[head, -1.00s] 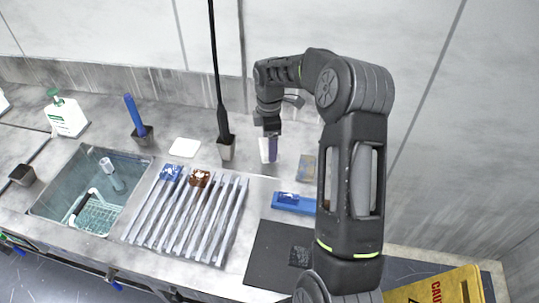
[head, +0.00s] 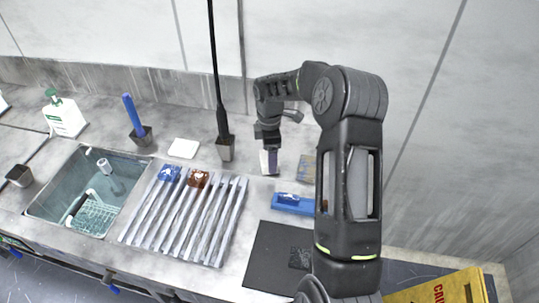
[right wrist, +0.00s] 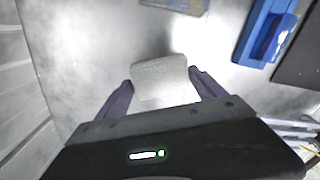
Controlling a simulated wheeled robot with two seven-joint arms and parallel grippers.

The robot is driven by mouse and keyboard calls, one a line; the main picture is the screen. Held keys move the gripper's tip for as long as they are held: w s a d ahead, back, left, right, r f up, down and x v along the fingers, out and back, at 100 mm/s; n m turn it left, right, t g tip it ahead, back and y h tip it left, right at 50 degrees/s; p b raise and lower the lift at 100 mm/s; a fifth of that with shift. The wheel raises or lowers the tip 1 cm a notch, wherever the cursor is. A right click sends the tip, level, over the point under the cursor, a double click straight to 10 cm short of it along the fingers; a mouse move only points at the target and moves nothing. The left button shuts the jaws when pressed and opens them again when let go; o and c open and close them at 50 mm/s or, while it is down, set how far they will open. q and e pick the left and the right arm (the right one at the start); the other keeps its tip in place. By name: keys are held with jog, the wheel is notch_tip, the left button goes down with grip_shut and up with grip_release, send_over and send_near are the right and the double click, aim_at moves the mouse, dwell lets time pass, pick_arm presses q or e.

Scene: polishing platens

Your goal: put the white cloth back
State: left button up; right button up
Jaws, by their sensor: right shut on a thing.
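My right gripper (head: 271,162) is shut on the white cloth (head: 264,164), over the back of the counter. In the right wrist view the cloth (right wrist: 162,78) lies between the two dark fingers of my right gripper (right wrist: 163,90), its far end sticking out past them. I cannot tell whether the cloth touches the counter. A second flat white piece (head: 183,148) lies on the counter further left, behind the metal rack. My left gripper is not in view.
A black pole in a grey holder (head: 226,149) stands left of my gripper. A tan-and-grey block (head: 308,167), a blue tray (head: 293,203) and a dark mat (head: 262,270) lie to the right and front. The slatted rack (head: 185,222) and sink (head: 72,170) are left.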

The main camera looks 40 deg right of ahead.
jog(key=shift+f, duration=0.2)
jog(key=o, duration=1.2)
jog(key=shift+c, duration=0.2)
jog(key=shift+r, duration=0.55)
notch_tip(320, 180, up, 2)
jog(key=shift+r+p, duration=0.25)
jog(key=shift+p, duration=0.8)
notch_tip(320, 180, up, 9)
jog(key=shift+f, duration=0.1)
